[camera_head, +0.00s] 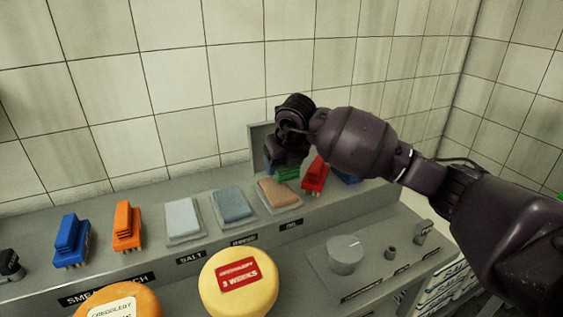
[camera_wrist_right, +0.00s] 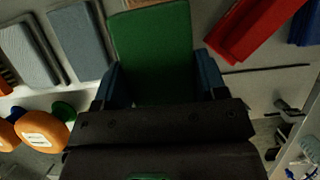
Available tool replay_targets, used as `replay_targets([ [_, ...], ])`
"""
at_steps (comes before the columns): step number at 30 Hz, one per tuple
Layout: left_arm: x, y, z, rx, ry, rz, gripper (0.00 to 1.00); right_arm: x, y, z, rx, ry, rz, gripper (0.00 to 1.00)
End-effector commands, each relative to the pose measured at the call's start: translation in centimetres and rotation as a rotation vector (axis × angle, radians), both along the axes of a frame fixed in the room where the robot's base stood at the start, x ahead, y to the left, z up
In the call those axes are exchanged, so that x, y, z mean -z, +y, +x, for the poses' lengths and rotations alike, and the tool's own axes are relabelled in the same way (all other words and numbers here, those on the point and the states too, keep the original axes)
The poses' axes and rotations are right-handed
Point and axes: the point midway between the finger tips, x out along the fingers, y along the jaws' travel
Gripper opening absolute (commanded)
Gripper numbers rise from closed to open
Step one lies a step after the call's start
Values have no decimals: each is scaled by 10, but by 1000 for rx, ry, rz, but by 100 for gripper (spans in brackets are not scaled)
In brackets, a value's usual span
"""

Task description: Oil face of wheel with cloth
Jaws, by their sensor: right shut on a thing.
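A yellow cheese wheel (camera_head: 225,296) with a red "3 WEEKS" label lies at the front centre. An orange wheel (camera_head: 145,297) with a pale label is cut off at the bottom left; an orange wheel also shows in the right wrist view (camera_wrist_right: 32,125). On the shelf lie a white cloth (camera_head: 183,217), a grey-blue cloth (camera_head: 234,204) and a tan cloth (camera_head: 279,192), the tan one nearest the label reading "OIL". My right gripper (camera_head: 284,166), just behind the tan cloth, is shut on a green block-like thing (camera_wrist_right: 152,45), perhaps a brush. My left gripper is out of view.
Blue (camera_head: 70,240), orange (camera_head: 127,225) and red (camera_head: 315,176) brushes stand along the shelf. A grey upright panel (camera_head: 260,143) rises behind my right gripper. A round grey knob (camera_head: 345,254) stands on the lower counter at right. The tiled wall is close behind.

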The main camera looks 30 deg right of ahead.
Motion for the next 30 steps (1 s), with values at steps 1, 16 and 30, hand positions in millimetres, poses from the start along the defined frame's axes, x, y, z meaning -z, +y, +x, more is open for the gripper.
replay_targets([
  [1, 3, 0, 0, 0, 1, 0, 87, 4, 0, 0, 0, 1, 0, 46],
  [16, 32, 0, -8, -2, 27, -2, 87, 49, 1, 0, 0, 4, 1, 46],
  [30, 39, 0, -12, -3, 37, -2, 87, 56, 0, 0, 0, 1, 1, 46],
])
